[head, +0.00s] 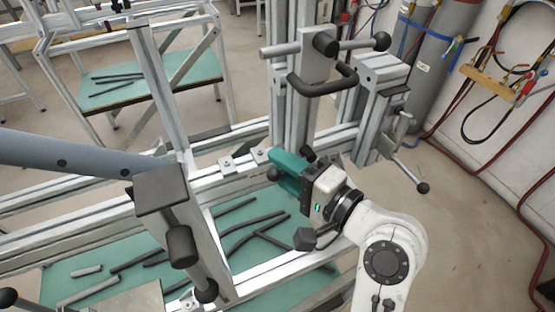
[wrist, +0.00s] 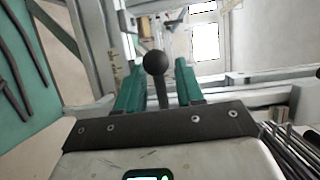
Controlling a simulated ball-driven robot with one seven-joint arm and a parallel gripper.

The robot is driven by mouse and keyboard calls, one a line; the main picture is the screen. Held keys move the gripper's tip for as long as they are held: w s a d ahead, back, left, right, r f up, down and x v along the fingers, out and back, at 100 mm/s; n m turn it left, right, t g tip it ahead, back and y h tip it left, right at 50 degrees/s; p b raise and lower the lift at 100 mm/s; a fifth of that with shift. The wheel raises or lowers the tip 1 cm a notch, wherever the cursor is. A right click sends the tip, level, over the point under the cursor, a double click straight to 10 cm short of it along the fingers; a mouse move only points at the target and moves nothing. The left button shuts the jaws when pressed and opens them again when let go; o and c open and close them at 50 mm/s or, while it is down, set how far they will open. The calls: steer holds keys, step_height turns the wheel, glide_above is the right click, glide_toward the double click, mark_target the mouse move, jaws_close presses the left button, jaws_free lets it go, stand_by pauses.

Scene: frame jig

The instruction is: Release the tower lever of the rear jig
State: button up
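My gripper (head: 285,172) has green fingers and points left, low beside the upright aluminium tower (head: 298,105). A lever with a dark ball knob (head: 274,174) shows at the fingertips. In the wrist view the lever's ball knob (wrist: 155,62) and its rod stand between the two green fingers (wrist: 158,85). The fingers are apart, with a gap on each side of the rod. The lever's base is hidden behind the gripper body. Whether this is the tower lever of the rear jig I cannot tell.
A crossbar with a ball knob (head: 382,41) and a black handle (head: 325,82) sit on the tower above my gripper. Another ball-knobbed lever (head: 422,187) sticks out at right. A dark clamp block (head: 162,190) stands at left. Green shelves (head: 150,265) hold black rods.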

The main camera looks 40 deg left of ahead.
steer(key=shift+a, duration=0.8)
steer(key=shift+f, duration=0.1)
jaws_close()
steer(key=shift+s, duration=0.15)
